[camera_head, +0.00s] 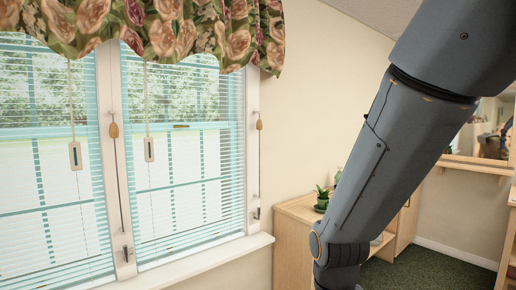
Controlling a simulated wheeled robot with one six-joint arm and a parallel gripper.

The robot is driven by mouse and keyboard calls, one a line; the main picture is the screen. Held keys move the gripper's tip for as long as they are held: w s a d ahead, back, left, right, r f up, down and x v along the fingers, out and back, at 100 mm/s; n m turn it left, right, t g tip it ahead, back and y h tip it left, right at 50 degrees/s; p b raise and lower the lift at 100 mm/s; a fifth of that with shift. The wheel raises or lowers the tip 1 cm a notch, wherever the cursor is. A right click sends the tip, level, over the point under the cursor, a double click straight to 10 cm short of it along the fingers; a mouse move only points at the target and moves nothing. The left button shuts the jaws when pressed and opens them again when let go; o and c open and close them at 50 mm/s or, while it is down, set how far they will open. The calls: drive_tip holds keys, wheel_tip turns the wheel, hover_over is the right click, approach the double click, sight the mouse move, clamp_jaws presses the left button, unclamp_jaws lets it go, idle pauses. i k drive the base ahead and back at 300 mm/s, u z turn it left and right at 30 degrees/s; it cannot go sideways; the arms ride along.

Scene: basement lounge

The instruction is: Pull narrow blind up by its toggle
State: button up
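Two slatted blinds hang down over the windows, a left blind (40,185) cut off by the picture's edge and a right blind (190,190) seen in full width. I cannot tell for certain which is the narrow one. A wooden toggle (114,130) hangs on a cord at the post between the windows, and another wooden toggle (259,124) hangs at the right window's right side. Pale slotted tags on cords hang before the left blind (75,156) and the right blind (149,150). My arm reaches down at the right, apart from the blinds; my gripper is below the picture.
A floral valance (165,30) covers the blinds' tops. A white sill (200,262) juts out below. A light wooden cabinet (292,235) with a potted plant (321,198) stands behind my arm. The wall between window and arm is bare.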

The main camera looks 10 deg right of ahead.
sight(259, 125)
drive_tip(key=z, duration=0.85)
drive_tip(key=i, duration=1.35)
drive_tip(key=u, duration=0.15)
